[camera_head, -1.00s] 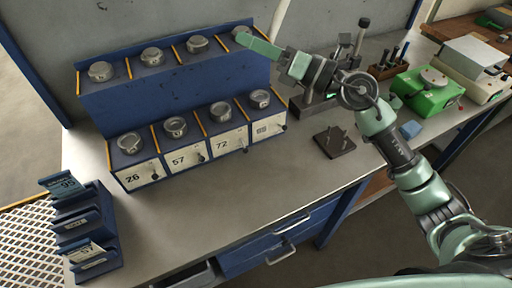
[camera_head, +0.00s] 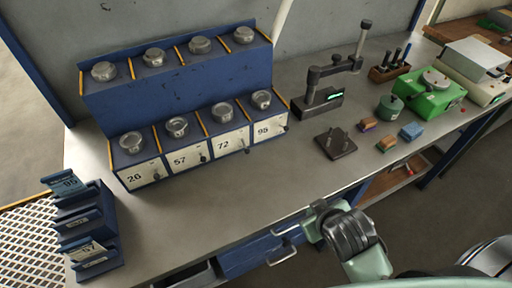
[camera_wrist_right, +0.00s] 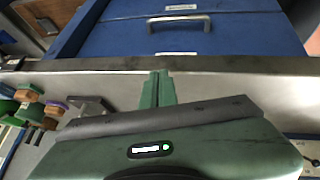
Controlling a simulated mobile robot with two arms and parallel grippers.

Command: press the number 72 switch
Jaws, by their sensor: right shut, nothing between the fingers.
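The switch box (camera_head: 178,98) is blue and stepped, with numbered plates along its lower front. The number 72 plate (camera_head: 224,145) is third from the left, between 57 and 95. A small black switch (camera_head: 246,151) sits at its lower right; its setting is too small to tell. My right gripper (camera_head: 311,230) is at the bench's front edge, to the right of and in front of the box, clear of the 72 switch. Its green fingers (camera_wrist_right: 159,88) are shut and empty in the right wrist view. My left gripper is out of view.
A blue rack (camera_head: 88,228) with cards stands at the front left. A dark metal plate (camera_head: 336,144), a stand (camera_head: 320,100), small coloured blocks (camera_head: 386,146) and a green device (camera_head: 428,92) are to the right. The bench top (camera_head: 235,190) in front of the box is clear.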

